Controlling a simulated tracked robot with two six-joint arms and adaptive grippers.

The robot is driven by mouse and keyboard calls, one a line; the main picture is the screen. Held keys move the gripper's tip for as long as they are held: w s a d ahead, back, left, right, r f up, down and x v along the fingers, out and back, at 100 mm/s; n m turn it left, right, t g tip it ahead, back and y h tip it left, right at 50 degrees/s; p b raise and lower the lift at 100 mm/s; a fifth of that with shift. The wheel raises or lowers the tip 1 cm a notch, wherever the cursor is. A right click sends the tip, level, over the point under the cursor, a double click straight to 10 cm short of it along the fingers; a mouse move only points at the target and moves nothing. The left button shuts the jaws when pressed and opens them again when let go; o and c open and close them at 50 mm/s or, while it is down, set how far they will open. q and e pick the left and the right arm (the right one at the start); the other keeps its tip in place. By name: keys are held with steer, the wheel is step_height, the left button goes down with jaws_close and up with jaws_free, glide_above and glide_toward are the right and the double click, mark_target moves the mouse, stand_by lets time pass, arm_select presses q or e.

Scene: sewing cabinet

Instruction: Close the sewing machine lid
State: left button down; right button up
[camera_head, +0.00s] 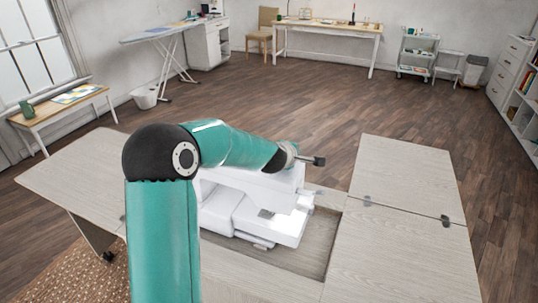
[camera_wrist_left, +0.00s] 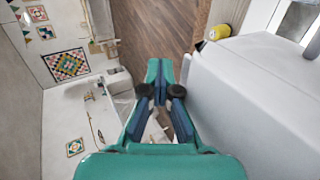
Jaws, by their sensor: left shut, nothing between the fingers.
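The white sewing machine (camera_head: 262,190) stands in the opening of a pale wood cabinet (camera_head: 385,262). A flat wooden panel, seemingly the lid (camera_head: 408,178), lies folded out behind the cabinet's right part, with small dark hinges along the joint. My left arm comes over the machine from the left and hides part of it. My left gripper (camera_head: 319,161) is shut and empty, just beyond the machine's upper right end and apart from the panel. In the left wrist view the shut gripper (camera_wrist_left: 160,90) is beside the machine's white body (camera_wrist_left: 255,95). My right gripper is not in view.
Another cabinet leaf (camera_head: 85,165) extends at the left. A patterned rug (camera_head: 62,268) lies below it. Open wood floor (camera_head: 300,105) lies behind the cabinet. A worktable (camera_head: 330,27), a cart (camera_head: 417,55) and an ironing board (camera_head: 165,32) stand far back.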

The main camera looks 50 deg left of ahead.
arm_select(q)
steer(key=shift+d+r+p, duration=0.1)
steer(key=shift+r+p, duration=0.25)
steer(key=shift+p, duration=0.2)
step_height(320, 180, up, 13)
steer(key=p, duration=0.7)
steer(key=shift+r+p, duration=0.15)
steer(key=shift+p, duration=0.15)
